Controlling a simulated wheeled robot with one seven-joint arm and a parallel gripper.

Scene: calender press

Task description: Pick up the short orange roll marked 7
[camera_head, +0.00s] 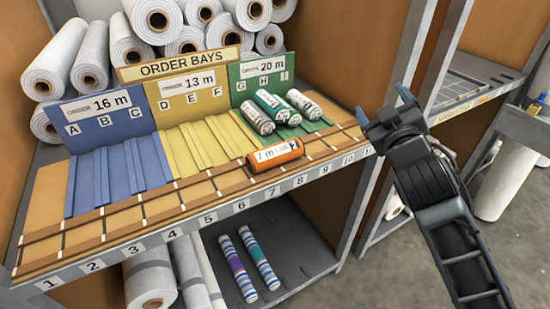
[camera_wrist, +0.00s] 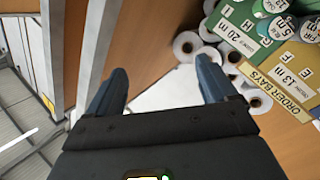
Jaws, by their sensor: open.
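The short orange roll (camera_head: 275,155) lies on its side on the brown slotted front strip of the shelf, above the labels 7 and 8. Its white label reads "7 m" with smaller marks that I cannot read surely. My gripper (camera_head: 382,104) is open and empty, in the air to the right of the roll and apart from it. In the wrist view my gripper's two blue fingers (camera_wrist: 160,72) are spread with nothing between them. The orange roll does not show in that view.
Green and white rolls (camera_head: 272,105) lie in the green 20 m bay, behind the orange roll. The yellow bay (camera_head: 195,145) and blue bay (camera_head: 115,178) are empty. Large white rolls (camera_head: 60,60) are stacked behind. A grey upright (camera_head: 405,85) stands beside my gripper.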

